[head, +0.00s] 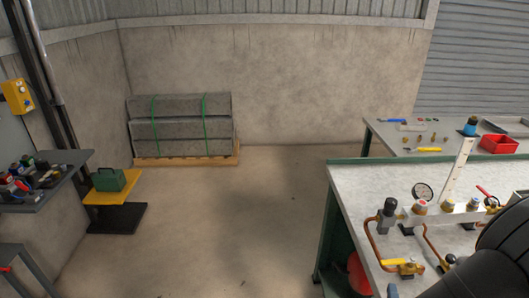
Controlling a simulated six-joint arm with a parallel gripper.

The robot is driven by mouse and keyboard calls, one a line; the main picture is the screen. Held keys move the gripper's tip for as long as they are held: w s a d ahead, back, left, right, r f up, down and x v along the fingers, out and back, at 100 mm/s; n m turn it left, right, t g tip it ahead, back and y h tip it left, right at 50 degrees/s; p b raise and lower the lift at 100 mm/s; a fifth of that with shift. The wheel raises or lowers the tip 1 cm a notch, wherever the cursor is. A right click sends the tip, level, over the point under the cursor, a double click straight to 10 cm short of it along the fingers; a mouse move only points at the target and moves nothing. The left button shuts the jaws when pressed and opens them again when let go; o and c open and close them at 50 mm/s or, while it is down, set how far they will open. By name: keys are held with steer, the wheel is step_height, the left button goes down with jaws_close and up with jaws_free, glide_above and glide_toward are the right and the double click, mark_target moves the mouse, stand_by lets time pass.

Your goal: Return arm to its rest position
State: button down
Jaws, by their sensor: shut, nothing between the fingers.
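My gripper does not show in the head view. A large dark rounded shape fills the lower right corner and hides part of the workbench (350,180); I cannot tell whether it is part of my arm. On the bench a manifold (440,214) carries a round pressure gauge (422,191), copper pipes (374,246) and a tall white column with a blue top (458,160). A yellow-handled valve (400,262) sits at its front.
A second bench (385,140) behind holds a red bin (499,144) and small tools. A pallet of strapped grey slabs (180,125) stands by the back wall. A cluttered shelf (40,200) and a green box (110,180) are at left. The middle floor is clear.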

mark_target(388, 264)
steer(key=x, duration=0.6)
steer(key=shift+w, duration=0.2)
steer(key=s+d, duration=0.3)
steer(key=s, duration=0.1)
steer(key=shift+s+d, duration=0.1)
steer(key=shift+d, duration=0.2)
steer(key=shift+s+d+n+t+y, duration=0.1)
steer(key=shift+s+d+n+y, duration=0.1)
steer(key=shift+d+n+y, duration=0.65)
steer(key=shift+s+d+n+t+y, duration=0.15)
steer(key=shift+n+y, duration=0.4)
steer(key=shift+y, duration=0.8)
steer(key=shift+s+d+n+t+y, duration=0.1)
steer(key=shift+s+d+n+y, duration=0.25)
steer(key=shift+n+y, duration=0.55)
steer(key=shift+y, duration=0.3)
steer(key=c, duration=2.2)
jaws_free()
